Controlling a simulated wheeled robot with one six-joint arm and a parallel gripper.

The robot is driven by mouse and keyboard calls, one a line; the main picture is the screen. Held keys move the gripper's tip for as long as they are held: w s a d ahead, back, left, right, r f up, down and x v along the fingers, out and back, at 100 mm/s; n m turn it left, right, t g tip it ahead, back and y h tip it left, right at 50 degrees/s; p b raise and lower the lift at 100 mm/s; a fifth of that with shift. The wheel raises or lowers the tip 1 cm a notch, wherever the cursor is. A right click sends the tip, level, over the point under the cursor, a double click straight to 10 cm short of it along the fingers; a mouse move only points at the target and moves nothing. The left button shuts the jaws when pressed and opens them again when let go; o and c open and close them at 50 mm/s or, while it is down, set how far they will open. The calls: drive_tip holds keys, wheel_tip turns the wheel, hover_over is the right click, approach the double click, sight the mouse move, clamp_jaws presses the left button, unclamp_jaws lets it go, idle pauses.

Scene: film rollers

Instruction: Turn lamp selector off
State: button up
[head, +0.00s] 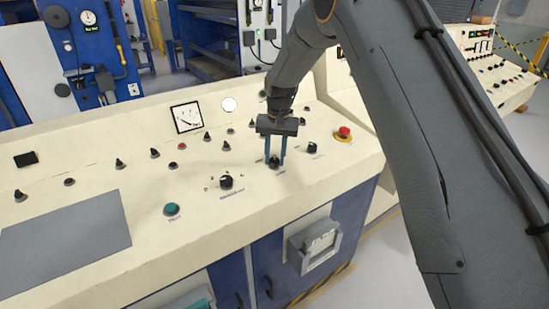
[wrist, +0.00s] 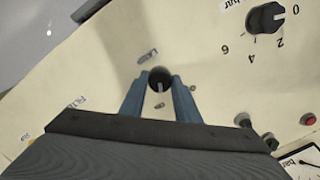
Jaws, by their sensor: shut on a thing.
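The lamp selector is a small round black knob (wrist: 160,82) with a pale pointer line, which points toward the bottom of the wrist view. It also shows in the head view (head: 274,163), low on the cream console's sloping top and partly hidden by my fingers. In the wrist view my gripper (wrist: 158,84) is shut on the knob.
A larger black knob (head: 226,182) with a numbered bar scale stands to the left, another black knob (head: 312,147) to the right. A red mushroom button (head: 343,132) is farther right, a green button (head: 171,209) at front left. Several small toggles and a gauge (head: 187,117) lie behind.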

sight(274, 160)
drive_tip(key=n+b, duration=0.2)
drive_tip(key=n, duration=0.3)
drive_tip(key=shift+n, duration=0.4)
drive_tip(key=n+b, duration=0.2)
drive_tip(key=n, duration=0.3)
drive_tip(key=shift+h, duration=0.4)
drive_tip(key=shift+a+n, duration=0.1)
drive_tip(key=shift+n, duration=0.3)
drive_tip(key=o, duration=1)
drive_tip(key=shift+o, duration=0.2)
drive_tip(key=shift+r, duration=0.1)
drive_tip(key=shift+s+r+b, duration=0.2)
drive_tip(key=shift+r+b, duration=0.8)
drive_tip(key=shift+r, duration=2.85)
